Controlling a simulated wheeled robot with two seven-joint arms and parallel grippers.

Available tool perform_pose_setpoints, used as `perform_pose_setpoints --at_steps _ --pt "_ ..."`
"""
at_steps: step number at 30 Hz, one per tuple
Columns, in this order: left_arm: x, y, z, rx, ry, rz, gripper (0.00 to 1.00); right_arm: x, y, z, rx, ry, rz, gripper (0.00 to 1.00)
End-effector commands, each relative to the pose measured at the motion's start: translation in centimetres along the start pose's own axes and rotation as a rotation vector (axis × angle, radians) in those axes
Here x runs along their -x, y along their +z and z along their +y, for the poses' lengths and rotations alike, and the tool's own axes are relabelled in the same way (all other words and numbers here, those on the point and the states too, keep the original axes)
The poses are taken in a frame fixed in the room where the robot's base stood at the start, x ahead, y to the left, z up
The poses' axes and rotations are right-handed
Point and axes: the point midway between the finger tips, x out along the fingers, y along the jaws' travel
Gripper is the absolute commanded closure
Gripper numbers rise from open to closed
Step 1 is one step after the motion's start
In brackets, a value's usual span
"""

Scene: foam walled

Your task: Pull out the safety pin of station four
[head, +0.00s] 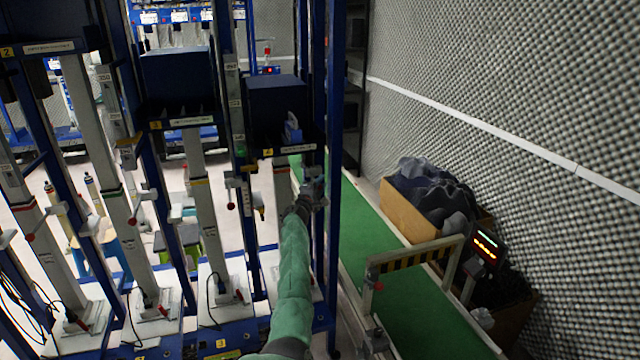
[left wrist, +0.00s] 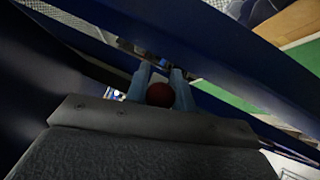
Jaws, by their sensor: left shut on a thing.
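Station four (head: 267,152) is the rightmost of the row, with a yellow number tag on its blue frame and a pale column (head: 282,185) below. My left gripper (head: 314,188) is at the right side of this column, at the end of a green-sleeved arm. In the left wrist view its two fingers (left wrist: 160,80) are shut on a red ball knob (left wrist: 160,95), which I take for the safety pin. The pin's shaft is hidden, so I cannot tell how deep it sits. My right gripper is not in view.
Station three (head: 155,125) and others stand to the left, with red ball knobs (head: 231,206) beside their columns. A blue upright (head: 334,180) stands close to the right of my gripper. Further right are a green conveyor (head: 400,290) and a crate of dark foam (head: 400,211).

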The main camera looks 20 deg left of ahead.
Motion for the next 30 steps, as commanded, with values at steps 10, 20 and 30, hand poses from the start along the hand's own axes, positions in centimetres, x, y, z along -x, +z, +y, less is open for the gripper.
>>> perform_pose_setpoints --at_steps 10,20,30 --pt "-0.1 0.0 0.4 -0.001 0.004 0.0 0.54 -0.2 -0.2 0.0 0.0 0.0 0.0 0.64" --pt "0.4 -0.1 0.3 -0.003 0.003 0.0 0.54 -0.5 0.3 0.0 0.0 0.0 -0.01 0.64" --pt "4.7 0.0 0.2 -0.004 0.005 0.0 0.54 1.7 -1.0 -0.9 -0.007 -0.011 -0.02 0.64"
